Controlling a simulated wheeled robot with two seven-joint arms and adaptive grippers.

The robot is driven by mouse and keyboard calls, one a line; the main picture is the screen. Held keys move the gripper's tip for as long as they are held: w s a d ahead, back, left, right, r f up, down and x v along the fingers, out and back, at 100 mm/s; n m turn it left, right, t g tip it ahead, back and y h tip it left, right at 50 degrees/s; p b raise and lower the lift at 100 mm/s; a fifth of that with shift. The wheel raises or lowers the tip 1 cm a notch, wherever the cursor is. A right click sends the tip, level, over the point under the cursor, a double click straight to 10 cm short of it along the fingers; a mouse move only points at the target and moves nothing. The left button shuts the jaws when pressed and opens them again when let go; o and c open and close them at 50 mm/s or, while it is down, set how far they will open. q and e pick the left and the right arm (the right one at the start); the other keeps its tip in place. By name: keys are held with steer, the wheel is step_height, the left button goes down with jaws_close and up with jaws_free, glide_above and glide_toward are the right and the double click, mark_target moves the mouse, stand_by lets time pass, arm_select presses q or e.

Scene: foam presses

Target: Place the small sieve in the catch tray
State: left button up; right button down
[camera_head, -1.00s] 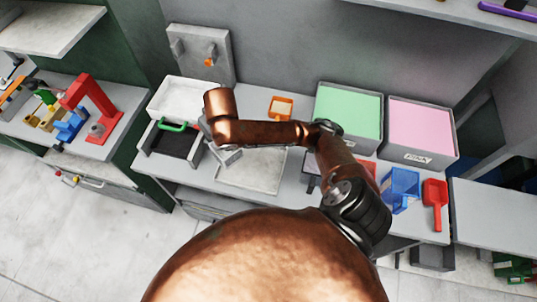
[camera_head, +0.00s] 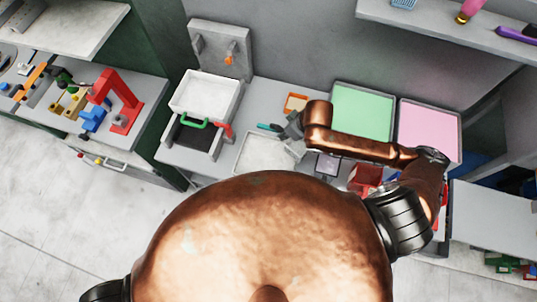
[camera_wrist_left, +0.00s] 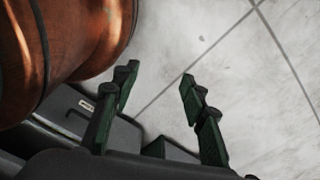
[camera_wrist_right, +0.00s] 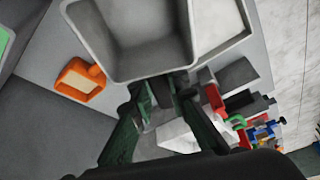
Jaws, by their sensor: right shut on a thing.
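In the head view my right gripper (camera_head: 290,128) is just above the right side of a shallow pale tray (camera_head: 240,160), which looks like the catch tray. The tray shows behind the held piece in the right wrist view (camera_wrist_right: 232,40). A small orange frame with a stub handle (camera_wrist_right: 68,83) lies on the worktop apart from the gripper. My left gripper (camera_wrist_left: 160,95) is open and empty above the floor.
A white bin (camera_head: 205,93) and a dark box with a green handle (camera_head: 193,123) stand left of the pale tray, with a red piece (camera_head: 226,131) beside them. Green (camera_head: 362,110) and pink (camera_head: 428,128) bins stand at the back right. A red container (camera_head: 364,178) is partly hidden.

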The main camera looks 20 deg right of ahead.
arm_select(q)
steer(key=w+r+p, duration=0.3)
steer(key=r+p, duration=0.4)
steer(key=r, duration=0.2)
arm_select(e)
steer(key=s+a+r+n+g+y, duration=0.15)
steer(key=s+n, duration=0.35)
steer(key=s, duration=0.6)
steer(key=b, duration=0.5)
glide_above(269, 154)
step_height(269, 154, down, 12)
steer(key=shift+f, duration=0.2)
arm_select(q)
steer(key=f, duration=0.3)
steer(key=s+f, duration=0.1)
steer(key=f, duration=0.1)
arm_select(e)
steer(key=shift+s+f, duration=0.1)
steer(key=shift+f, duration=0.3)
steer(key=shift+f, duration=0.1)
steer(key=c, duration=1.9)
jaws_free()
